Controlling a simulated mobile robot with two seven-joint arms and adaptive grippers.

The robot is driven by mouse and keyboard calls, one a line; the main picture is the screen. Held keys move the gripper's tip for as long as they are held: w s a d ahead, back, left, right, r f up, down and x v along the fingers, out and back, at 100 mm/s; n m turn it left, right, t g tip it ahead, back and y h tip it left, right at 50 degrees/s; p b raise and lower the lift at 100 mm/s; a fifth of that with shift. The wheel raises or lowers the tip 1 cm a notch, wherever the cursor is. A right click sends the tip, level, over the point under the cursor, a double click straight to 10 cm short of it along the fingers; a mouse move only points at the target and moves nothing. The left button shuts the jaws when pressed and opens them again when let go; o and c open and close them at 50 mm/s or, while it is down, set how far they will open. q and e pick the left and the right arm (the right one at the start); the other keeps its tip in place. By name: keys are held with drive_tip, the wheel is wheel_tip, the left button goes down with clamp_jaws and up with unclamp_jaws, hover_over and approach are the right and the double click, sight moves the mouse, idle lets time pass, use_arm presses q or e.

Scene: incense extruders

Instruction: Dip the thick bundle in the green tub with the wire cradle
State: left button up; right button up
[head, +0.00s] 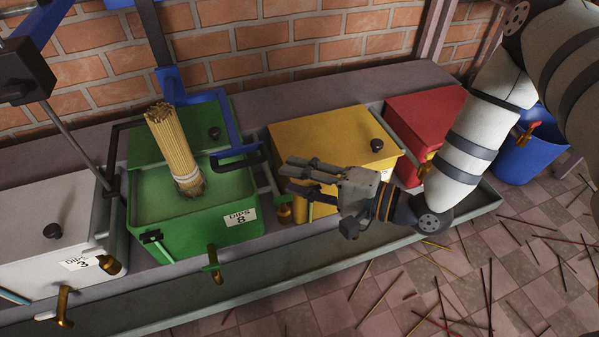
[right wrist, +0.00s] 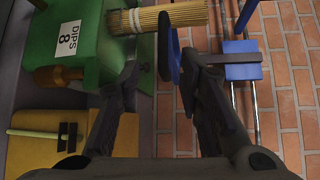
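The green tub (head: 185,228), labelled DIPS 8, stands between the white and yellow tubs. The thick bundle (head: 168,135) of tan sticks, with a pale band near its lower end, leans over the tub's front recess. I cannot tell whether its lower end touches the surface. A blue bracket with a dark hooked end (head: 228,155) stands beside it; I cannot tell if this is the wire cradle. My right gripper (head: 287,178) is open and empty before the yellow tub, pointing left. The right wrist view shows the bundle (right wrist: 180,17) beyond its fingertips. My left gripper is not visible.
The yellow tub (head: 320,135) and red tub (head: 425,115) stand to the right, the white tub (head: 45,225) to the left. A blue bin (head: 520,155) is at far right. A brick wall is behind. Loose sticks litter the tiled floor.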

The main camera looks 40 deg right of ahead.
sight(245, 166)
drive_tip(key=s+a+r+m+t+h+p, duration=0.1)
drive_tip(key=a+r+m+t+h+p, duration=0.1)
drive_tip(key=a+m+h+p, duration=0.5)
drive_tip(key=w+f+n, duration=0.1)
drive_tip(key=w, duration=0.2)
drive_tip(key=w+f+n+b, duration=0.1)
drive_tip(key=w, duration=0.3)
drive_tip(key=w+d+f+n+b, duration=0.1)
drive_tip(key=w, duration=0.2)
drive_tip(key=shift+w+f+y, duration=0.2)
drive_tip(key=shift+w+y, duration=0.2)
drive_tip(key=shift+w, duration=0.25)
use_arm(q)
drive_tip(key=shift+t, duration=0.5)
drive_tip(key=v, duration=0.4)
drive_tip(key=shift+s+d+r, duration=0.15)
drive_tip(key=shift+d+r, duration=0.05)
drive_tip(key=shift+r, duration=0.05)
use_arm(e)
drive_tip(key=shift+r, duration=0.1)
drive_tip(key=shift+c, duration=0.5)
clamp_jaws()
